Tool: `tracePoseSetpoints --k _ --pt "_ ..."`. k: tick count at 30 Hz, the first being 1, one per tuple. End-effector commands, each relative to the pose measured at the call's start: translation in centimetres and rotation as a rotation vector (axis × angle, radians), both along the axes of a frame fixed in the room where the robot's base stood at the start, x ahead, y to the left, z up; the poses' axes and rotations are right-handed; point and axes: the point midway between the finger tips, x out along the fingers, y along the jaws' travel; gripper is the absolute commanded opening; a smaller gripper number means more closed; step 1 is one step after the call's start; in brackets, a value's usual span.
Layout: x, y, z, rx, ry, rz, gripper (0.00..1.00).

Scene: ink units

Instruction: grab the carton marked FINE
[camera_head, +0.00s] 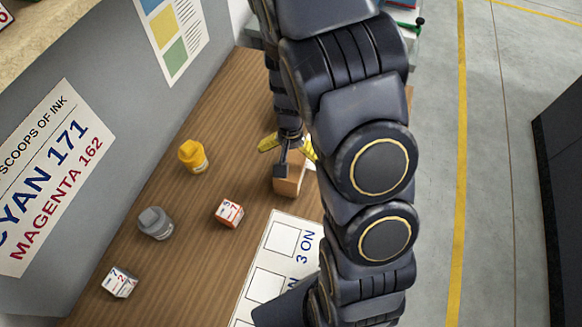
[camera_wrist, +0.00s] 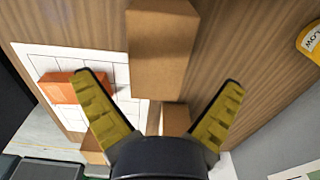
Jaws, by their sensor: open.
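Plain brown cartons are in view, and I can read no FINE mark on any of them. In the wrist view a large brown carton (camera_wrist: 163,50) is at the top middle, its lower end between the fingertips' directions. A smaller brown carton (camera_wrist: 175,120) shows lower, between the fingers, and part of another brown box (camera_wrist: 93,152) is at the lower left. My gripper (camera_wrist: 163,79) is open, with yellow pads spread and nothing clasped. In the head view my gripper (camera_head: 288,148) is just above a brown carton (camera_head: 290,181), and my arm hides much around it.
A yellow jar (camera_head: 193,156), a grey jar (camera_head: 155,223) and two number cubes (camera_head: 229,213) (camera_head: 119,283) stand on the wooden table (camera_head: 165,265). A white marked sheet (camera_head: 262,262) lies at the front. An orange box (camera_wrist: 72,88) is on the sheet in the wrist view.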

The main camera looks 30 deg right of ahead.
Motion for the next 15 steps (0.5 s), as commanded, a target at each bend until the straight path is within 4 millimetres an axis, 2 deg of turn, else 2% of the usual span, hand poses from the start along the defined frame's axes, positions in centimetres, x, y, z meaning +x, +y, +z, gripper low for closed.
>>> tracePoseSetpoints --k 7,15 --pt "-0.1 -0.2 -3.4 0.002 0.004 0.001 0.97" --pt "-0.1 -0.3 -4.1 0.0 0.001 0.002 0.97"
